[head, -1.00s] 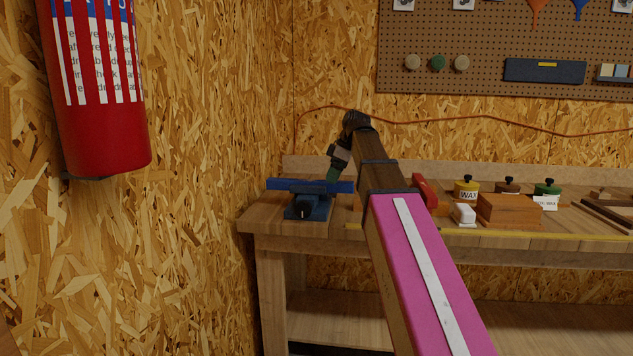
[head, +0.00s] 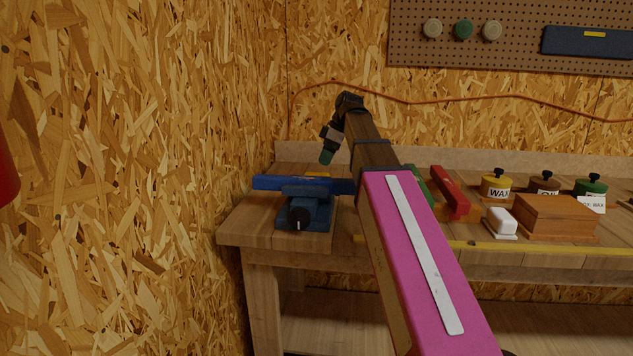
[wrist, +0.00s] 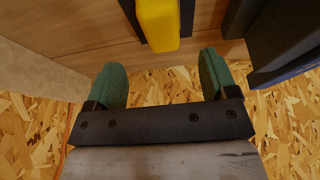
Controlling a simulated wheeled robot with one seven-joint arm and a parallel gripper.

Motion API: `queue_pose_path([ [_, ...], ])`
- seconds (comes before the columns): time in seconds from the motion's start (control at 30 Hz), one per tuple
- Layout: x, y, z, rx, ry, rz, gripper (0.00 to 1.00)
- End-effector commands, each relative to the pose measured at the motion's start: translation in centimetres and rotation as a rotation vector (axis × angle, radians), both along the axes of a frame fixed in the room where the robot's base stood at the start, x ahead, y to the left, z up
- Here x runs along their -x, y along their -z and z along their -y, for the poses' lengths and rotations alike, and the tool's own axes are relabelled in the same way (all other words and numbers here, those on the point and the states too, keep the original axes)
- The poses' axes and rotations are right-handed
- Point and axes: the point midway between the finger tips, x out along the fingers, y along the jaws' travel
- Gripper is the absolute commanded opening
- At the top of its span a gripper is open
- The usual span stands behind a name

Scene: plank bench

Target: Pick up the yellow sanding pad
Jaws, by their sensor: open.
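The yellow sanding pad (wrist: 158,25) shows in the wrist view at the top middle, on the bench planks with a dark edge along its side. In the head view a small strip of it (head: 318,174) shows behind the blue vise. My gripper (wrist: 162,76) is open and empty, its two green fingers spread. The pad's near end is ahead of the gap between them, not in it. In the head view my gripper (head: 327,158) points down close above the pad, and one finger hides the other.
The blue vise (head: 305,205) stands in front of the pad and shows dark at the wrist view's right. A red-handled tool (head: 450,192), a white block (head: 502,221), a wooden box (head: 555,216) and wax tins (head: 497,185) stand to the right. The chipboard wall (head: 130,180) is at left.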

Motion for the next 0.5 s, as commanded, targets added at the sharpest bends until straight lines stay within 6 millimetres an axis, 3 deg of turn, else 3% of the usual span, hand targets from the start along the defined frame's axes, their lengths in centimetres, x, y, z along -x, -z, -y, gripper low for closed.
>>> queue_pose_path([
  [0.13, -0.1, 2.1, -0.8, 0.001, 0.000, -0.001, 0.79],
  [0.5, -0.2, 4.8, -2.2, 0.001, -0.001, -0.002, 0.79],
])
